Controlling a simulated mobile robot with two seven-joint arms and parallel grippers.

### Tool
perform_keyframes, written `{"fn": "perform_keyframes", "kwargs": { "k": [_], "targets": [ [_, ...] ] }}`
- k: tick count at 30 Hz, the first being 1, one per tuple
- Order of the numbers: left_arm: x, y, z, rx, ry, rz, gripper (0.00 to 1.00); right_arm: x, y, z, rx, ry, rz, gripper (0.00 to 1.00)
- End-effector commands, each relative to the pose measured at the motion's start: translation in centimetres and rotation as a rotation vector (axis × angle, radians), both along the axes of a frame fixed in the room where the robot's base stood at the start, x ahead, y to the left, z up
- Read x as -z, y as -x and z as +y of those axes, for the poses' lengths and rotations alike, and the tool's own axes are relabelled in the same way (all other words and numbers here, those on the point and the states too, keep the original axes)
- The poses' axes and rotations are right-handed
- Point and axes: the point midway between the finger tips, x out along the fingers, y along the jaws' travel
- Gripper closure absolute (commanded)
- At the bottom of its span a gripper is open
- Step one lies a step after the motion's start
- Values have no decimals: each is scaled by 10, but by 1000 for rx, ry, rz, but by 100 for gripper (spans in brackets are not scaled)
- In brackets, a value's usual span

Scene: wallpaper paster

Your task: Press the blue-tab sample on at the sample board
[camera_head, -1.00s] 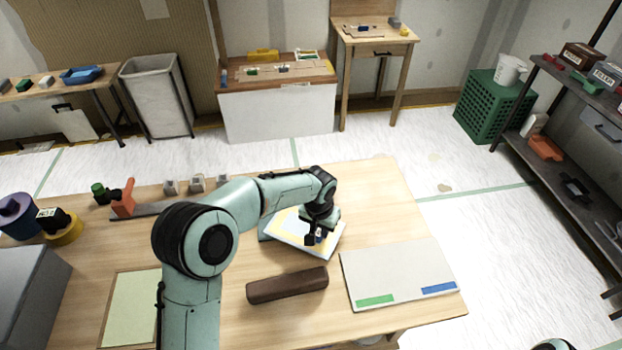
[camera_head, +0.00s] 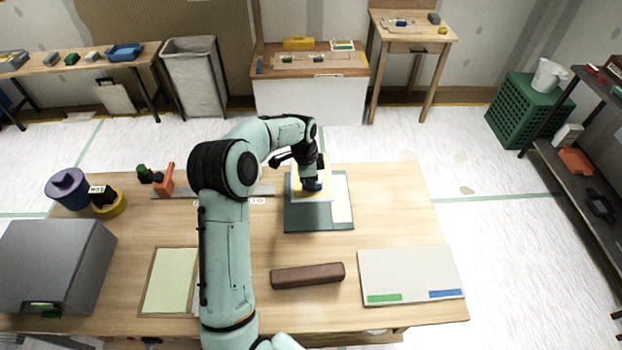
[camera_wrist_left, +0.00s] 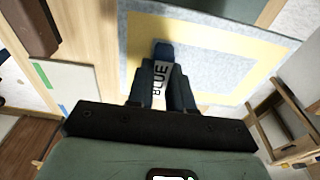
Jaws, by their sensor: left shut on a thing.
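My left gripper (camera_head: 312,184) is shut on the blue tab (camera_wrist_left: 163,52), which carries a white label reading BLUE. The tab belongs to a flat sample (camera_wrist_left: 205,60) with a yellow border and a speckled grey-blue middle. In the head view the sample (camera_head: 299,188) is partly hidden by the gripper and lies over the dark tray (camera_head: 305,219). It looks raised, but its exact gap to the tray cannot be told. The pale sample board (camera_head: 410,270) lies to the right, with a green mark (camera_head: 384,298) and a blue mark (camera_head: 446,293). My right gripper is out of view.
A pale piece (camera_head: 342,198) lies on the tray's right side. A brown bar (camera_head: 307,275) lies left of the board. Bare tabletop (camera_head: 395,210) lies behind the board.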

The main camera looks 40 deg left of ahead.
Motion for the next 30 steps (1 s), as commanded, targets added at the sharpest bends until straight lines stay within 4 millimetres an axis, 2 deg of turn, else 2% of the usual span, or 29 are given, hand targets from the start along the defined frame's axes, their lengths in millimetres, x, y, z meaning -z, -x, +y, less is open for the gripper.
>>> {"fn": "perform_keyframes", "kwargs": {
  "k": [10, 24, 30],
  "targets": [
    [11, 2, 0, 0, 2, 1, 100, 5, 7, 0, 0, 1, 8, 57],
    [67, 2, 0, -1, 2, 2, 100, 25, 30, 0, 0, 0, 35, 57],
    [84, 1, 0, -1, 1, -1, 100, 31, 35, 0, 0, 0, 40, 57]
  ]
}}
